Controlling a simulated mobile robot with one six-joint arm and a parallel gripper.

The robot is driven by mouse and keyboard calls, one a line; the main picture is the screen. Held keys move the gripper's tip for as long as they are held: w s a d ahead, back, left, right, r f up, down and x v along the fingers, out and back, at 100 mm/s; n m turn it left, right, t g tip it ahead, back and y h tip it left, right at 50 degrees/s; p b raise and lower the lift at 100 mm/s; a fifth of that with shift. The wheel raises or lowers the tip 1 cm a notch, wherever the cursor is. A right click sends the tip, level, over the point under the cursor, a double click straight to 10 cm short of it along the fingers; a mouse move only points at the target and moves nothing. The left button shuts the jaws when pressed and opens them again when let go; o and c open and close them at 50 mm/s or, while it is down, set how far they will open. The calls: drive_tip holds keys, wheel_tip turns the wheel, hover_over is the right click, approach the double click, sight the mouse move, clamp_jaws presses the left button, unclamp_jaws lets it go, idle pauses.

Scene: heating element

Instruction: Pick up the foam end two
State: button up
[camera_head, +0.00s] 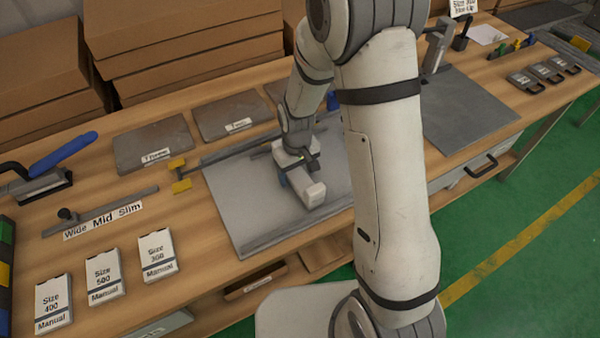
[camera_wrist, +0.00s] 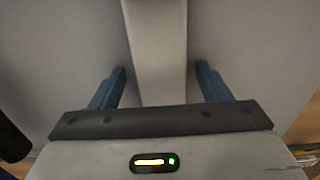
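A pale, long block (camera_head: 313,194), which I take to be the foam end two, lies on the grey work plate (camera_head: 255,215) in the middle of the bench. It also shows in the wrist view (camera_wrist: 157,40), running up from the gripper to the top edge. My gripper (camera_head: 294,178) is low over the block's far part. In the wrist view its two blue fingers (camera_wrist: 160,82) stand on either side of the block, with a narrow gap on each side. The gripper is open around the block. The block's part under the gripper body is hidden.
Manual booklets (camera_head: 104,277) and a blue-handled tool (camera_head: 62,152) are at the left. A second grey plate (camera_head: 465,105) is at the right.

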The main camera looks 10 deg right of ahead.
drive_tip(key=c, duration=1)
